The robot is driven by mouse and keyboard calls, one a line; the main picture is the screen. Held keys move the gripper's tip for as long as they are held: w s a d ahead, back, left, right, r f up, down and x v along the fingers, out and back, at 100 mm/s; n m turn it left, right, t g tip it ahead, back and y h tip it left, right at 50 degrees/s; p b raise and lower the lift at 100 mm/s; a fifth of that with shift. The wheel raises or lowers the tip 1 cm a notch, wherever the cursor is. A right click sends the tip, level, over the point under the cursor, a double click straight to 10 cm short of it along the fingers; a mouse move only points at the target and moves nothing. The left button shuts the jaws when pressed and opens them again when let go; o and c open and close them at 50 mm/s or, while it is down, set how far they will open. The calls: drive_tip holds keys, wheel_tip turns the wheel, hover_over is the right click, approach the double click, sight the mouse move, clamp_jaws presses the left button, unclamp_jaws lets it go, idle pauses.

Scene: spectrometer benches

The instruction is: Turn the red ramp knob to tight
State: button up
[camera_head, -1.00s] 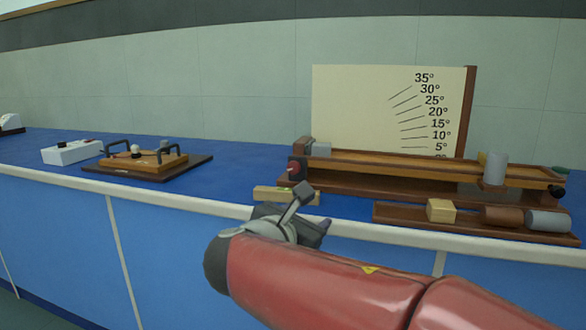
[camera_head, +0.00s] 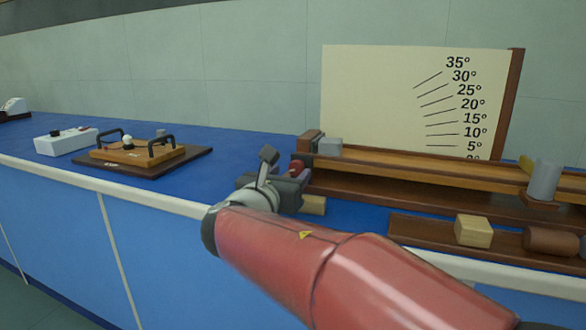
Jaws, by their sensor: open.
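The red ramp knob (camera_head: 296,168) is at the left end of the wooden ramp (camera_head: 400,166). Only a small part of it shows behind my gripper. My gripper (camera_head: 298,184) is open, in front of the knob and a little below it in the picture. The fingertips are partly hidden by the gripper's own body, so I cannot tell whether they touch the knob or stand around it. The knob's marks and its turn angle are hidden. The angle board (camera_head: 400,100) stands upright behind the ramp.
A wooden block (camera_head: 313,205) lies just below the gripper, partly covered. A grey block (camera_head: 330,146) and a grey cylinder (camera_head: 545,179) sit on the ramp. A tray (camera_head: 420,227) holds more blocks. A wooden apparatus (camera_head: 138,153) and a white box (camera_head: 62,142) stand left; bench between is clear.

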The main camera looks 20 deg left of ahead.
sight(298, 167)
drive_tip(key=shift+w+d, duration=0.1)
drive_tip(key=shift+w, duration=1.1)
drive_tip(key=c, duration=1)
drive_tip(key=shift+o, duration=0.2)
